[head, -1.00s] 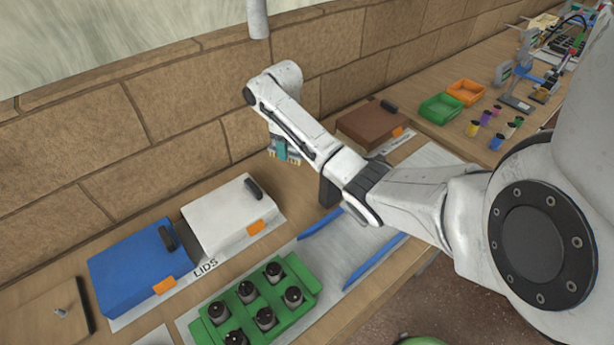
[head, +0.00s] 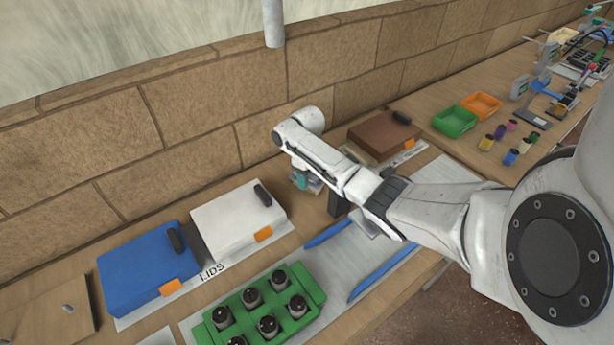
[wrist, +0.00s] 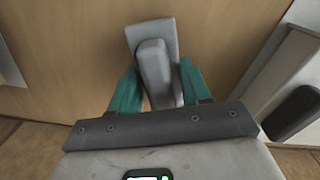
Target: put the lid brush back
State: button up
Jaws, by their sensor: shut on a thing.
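My gripper (head: 304,182) is low over the wooden bench in the head view, between the white box and the brown box. In the wrist view its two teal fingers (wrist: 154,88) are shut on a grey brush-like piece (wrist: 154,72), which I take for the lid brush. The piece has a raised, rounded grip on a flat, longer grey base. In the head view my arm and fingers mostly hide it. I cannot tell whether its base touches the bench.
A white box (head: 232,222) and a blue box (head: 148,268) stand left of my gripper, by the LIDS label. A brown box (head: 375,140) is behind right. A dark upright block (head: 336,203) stands close by. A green rack (head: 262,312) holds several dark-topped vials in front.

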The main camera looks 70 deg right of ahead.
jog(key=o, duration=0.5)
jog(key=shift+f, duration=0.15)
jog(key=o, duration=0.5)
notch_tip(320, 180, up, 12)
jog(key=shift+r, duration=0.25)
